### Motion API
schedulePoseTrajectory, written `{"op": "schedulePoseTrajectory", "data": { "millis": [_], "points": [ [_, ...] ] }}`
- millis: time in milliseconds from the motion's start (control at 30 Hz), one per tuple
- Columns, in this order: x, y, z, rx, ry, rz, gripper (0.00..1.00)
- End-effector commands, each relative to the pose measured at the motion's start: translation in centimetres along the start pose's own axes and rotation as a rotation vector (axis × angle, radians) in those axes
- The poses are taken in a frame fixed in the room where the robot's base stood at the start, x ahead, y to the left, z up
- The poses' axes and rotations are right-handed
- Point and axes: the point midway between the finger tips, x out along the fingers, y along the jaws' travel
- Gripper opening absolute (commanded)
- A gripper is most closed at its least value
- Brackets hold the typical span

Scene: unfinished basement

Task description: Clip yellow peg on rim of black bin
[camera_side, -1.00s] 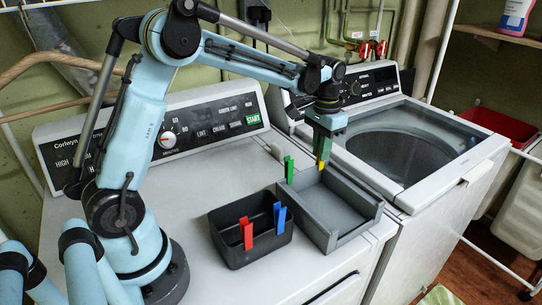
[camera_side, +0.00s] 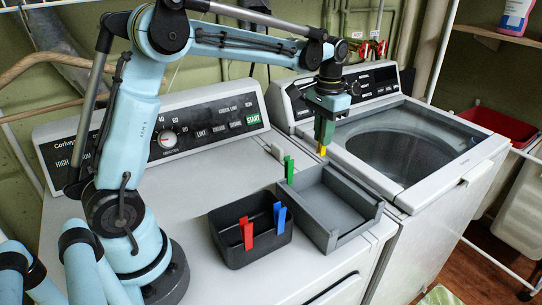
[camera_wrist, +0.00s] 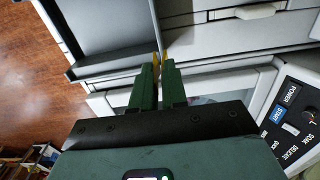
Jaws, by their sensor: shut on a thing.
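My gripper (camera_side: 324,140) is shut on the yellow peg (camera_side: 322,151) and holds it above the back edge of the grey tray. In the wrist view the yellow peg (camera_wrist: 157,62) shows between the green fingertips (camera_wrist: 158,68); most of it is hidden. A red peg (camera_side: 247,234) and a blue peg (camera_side: 280,218) are upright on the bin's rim.
The grey tray (camera_side: 333,240) looks empty, with a green peg (camera_side: 289,170) upright on its left back rim.

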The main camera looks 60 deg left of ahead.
Motion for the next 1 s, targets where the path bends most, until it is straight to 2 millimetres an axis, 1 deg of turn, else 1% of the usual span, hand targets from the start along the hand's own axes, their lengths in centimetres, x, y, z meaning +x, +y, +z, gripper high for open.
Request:
{"op": "schedulePoseTrajectory", "data": {
  "millis": [333,433,567,800,1000],
  "points": [
    [-0.2,0.0,0.0,0.0,0.0,0.0,0.0],
    [-0.6,0.0,0.0,0.0,0.0,0.0,0.0],
    [-2.5,0.0,0.0,0.0,0.0,0.0,0.0],
    [-7.6,-0.1,0.0,0.0,0.0,0.0,0.0],
    [-8.8,0.0,3.6,0.0,0.0,-0.003,0.0]
  ]
}}
